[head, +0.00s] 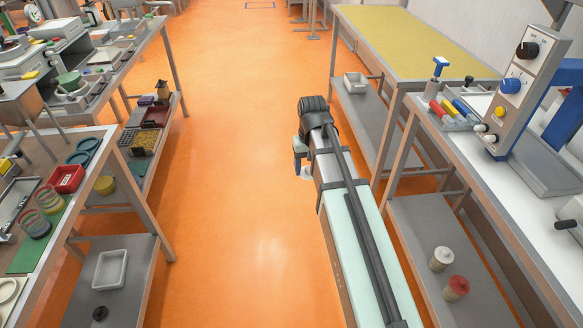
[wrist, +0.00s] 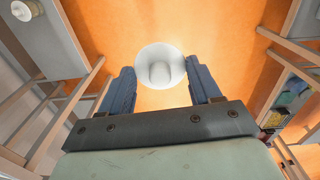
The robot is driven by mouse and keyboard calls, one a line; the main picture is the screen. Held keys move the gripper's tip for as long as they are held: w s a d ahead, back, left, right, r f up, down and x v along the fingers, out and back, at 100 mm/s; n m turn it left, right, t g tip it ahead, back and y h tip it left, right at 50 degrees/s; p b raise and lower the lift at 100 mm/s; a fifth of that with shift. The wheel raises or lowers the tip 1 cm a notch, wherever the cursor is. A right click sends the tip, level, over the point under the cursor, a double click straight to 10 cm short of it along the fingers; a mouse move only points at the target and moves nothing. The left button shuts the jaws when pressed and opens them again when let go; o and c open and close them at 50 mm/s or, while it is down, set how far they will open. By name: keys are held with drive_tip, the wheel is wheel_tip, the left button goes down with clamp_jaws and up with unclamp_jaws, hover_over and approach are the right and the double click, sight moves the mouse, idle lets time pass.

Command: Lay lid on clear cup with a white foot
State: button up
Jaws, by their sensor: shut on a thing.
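My gripper (wrist: 162,85) hangs over the open orange floor, its two blue fingers on either side of a round white lid (wrist: 160,66) with a raised middle. It is shut on the lid. In the head view the gripper (head: 301,163) points down, and only a small pale bit of the lid shows beneath it. Two clear cup-like vessels with coloured bands (head: 42,208) stand on the left bench, far from the gripper; I cannot tell the colour of their feet. No cup is under the lid.
A red box (head: 66,179) and teal rings (head: 83,151) share the left bench. A white tray (head: 110,269) lies on its lower shelf. Two small round containers, pale (head: 441,258) and red-topped (head: 456,287), stand on the right lower shelf. The aisle between is clear.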

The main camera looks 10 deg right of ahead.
drive_tip(key=w+a+r, duration=0.2)
drive_tip(key=w+a, duration=0.2)
drive_tip(key=a, duration=0.4)
drive_tip(key=w+a+r, duration=0.2)
drive_tip(key=w+a, duration=0.1)
drive_tip(key=a, duration=0.6)
drive_tip(key=a+r+m, duration=0.1)
drive_tip(key=a+r, duration=0.2)
drive_tip(key=a, duration=1)
drive_tip(key=a+r, duration=0.2)
drive_tip(key=a, duration=1.1)
drive_tip(key=s+a+r, duration=0.2)
drive_tip(key=s+a, duration=0.2)
drive_tip(key=a, duration=0.4)
drive_tip(key=s+a+r, duration=0.2)
drive_tip(key=s+a, duration=0.1)
drive_tip(key=a, duration=0.5)
drive_tip(key=s+a+r, duration=0.2)
drive_tip(key=s+a, duration=0.2)
drive_tip(key=a, duration=0.4)
drive_tip(key=s+a+r, duration=0.2)
drive_tip(key=s+a, duration=0.7)
drive_tip(key=a, duration=0.1)
drive_tip(key=s+a+r, duration=0.2)
drive_tip(key=s+a, duration=0.7)
drive_tip(key=a, duration=0.1)
drive_tip(key=shift+w+f, duration=0.2)
drive_tip(key=shift+f, duration=2.05)
drive_tip(key=shift+f, duration=0.8)
